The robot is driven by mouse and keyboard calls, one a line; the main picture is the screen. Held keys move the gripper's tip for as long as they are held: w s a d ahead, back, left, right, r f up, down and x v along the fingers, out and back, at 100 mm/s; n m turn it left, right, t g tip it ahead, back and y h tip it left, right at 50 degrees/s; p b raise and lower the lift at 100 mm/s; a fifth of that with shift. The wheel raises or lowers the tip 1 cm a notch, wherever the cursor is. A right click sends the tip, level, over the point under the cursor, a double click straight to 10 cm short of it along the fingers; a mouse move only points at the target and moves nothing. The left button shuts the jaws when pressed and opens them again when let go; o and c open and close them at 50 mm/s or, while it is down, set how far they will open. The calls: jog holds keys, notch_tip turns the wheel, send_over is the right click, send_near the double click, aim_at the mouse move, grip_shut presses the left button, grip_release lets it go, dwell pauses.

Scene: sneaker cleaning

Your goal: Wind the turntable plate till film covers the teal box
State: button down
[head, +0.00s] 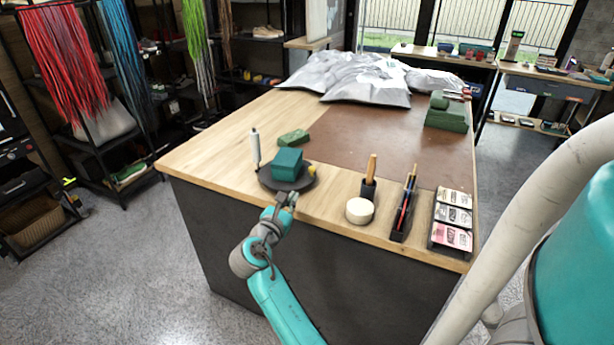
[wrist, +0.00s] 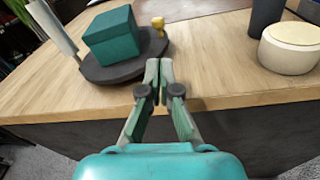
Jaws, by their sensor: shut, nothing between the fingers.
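The teal box (head: 288,164) sits on the dark round turntable plate (head: 268,183) near the front edge of the wooden table. Its sides look bare, with no film seen on them. A white upright roll (head: 255,148) stands at the plate's left, and a small yellow knob (head: 312,170) shows at its right. In the wrist view the box (wrist: 112,38), plate (wrist: 112,74), roll (wrist: 50,25) and knob (wrist: 157,23) are at the upper left. My gripper (wrist: 159,66) is shut and empty, in front of the plate's right side at the table edge; it also shows in the head view (head: 288,196).
A round white tub (head: 360,210), a brush holder (head: 369,190), a pen tray (head: 405,215) and a card rack (head: 452,222) stand right of the plate. A green block (head: 293,138) lies behind it. Grey bags (head: 350,76) and green boxes (head: 446,115) are farther back.

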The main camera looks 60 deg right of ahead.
jog(key=a+n, duration=0.1)
jog(key=n, duration=0.1)
send_near(311, 171)
jog(key=shift+g, duration=0.3)
jog(key=d, duration=0.2)
jog(key=w+d, duration=0.1)
jog(key=d, duration=0.4)
jog(key=shift+w+f, duration=0.25)
jog(key=shift+f, duration=0.1)
jog(key=shift+s+d+n+t, duration=0.15)
jog(key=shift+d+n+t, duration=0.35)
jog(key=shift+t, duration=0.3)
